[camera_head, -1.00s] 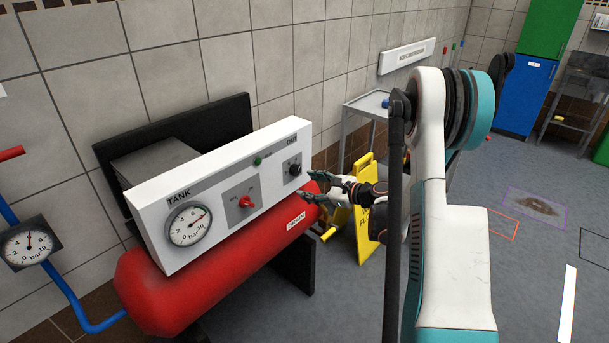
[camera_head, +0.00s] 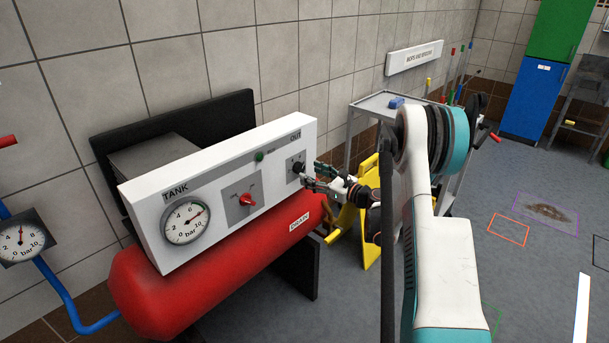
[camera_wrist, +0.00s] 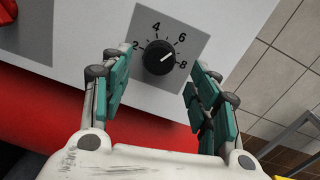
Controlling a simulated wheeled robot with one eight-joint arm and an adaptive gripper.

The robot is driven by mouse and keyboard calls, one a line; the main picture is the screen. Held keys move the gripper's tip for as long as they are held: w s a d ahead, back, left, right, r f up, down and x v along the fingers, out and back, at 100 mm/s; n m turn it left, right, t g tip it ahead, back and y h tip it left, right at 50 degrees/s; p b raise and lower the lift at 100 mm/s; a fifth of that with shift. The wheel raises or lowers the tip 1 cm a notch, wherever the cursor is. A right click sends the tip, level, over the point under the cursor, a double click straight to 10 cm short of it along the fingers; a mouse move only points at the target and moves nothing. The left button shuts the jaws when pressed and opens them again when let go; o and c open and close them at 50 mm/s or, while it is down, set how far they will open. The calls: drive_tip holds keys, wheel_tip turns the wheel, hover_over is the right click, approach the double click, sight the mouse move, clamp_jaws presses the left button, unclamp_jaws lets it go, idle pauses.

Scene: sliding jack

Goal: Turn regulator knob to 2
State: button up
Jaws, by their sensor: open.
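The black regulator knob (camera_wrist: 159,57) sits on a grey plate under OUT on the white panel. Its dial reads 2, 4, 6, 8, and its white pointer mark aims to the upper right, roughly between 6 and 8. In the head view the knob (camera_head: 298,167) is at the panel's right end. My gripper (camera_wrist: 158,78) is open, with one teal finger on each side of the knob's line and a little below it in the wrist view. In the head view my gripper (camera_head: 310,177) is just right of the knob. I cannot tell whether it touches it.
A TANK gauge (camera_head: 186,221) and a red switch (camera_head: 246,200) are on the same white panel (camera_head: 150,215). The red tank (camera_head: 200,275) lies below. A yellow floor sign (camera_head: 368,190) and a grey cart (camera_head: 390,103) stand close behind my arm.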

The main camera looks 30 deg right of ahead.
sight(302, 169)
drive_tip(key=shift+b+x, duration=0.45)
drive_tip(key=shift+x, duration=1.7)
drive_tip(key=shift+s, duration=0.1)
drive_tip(key=c, duration=1.1)
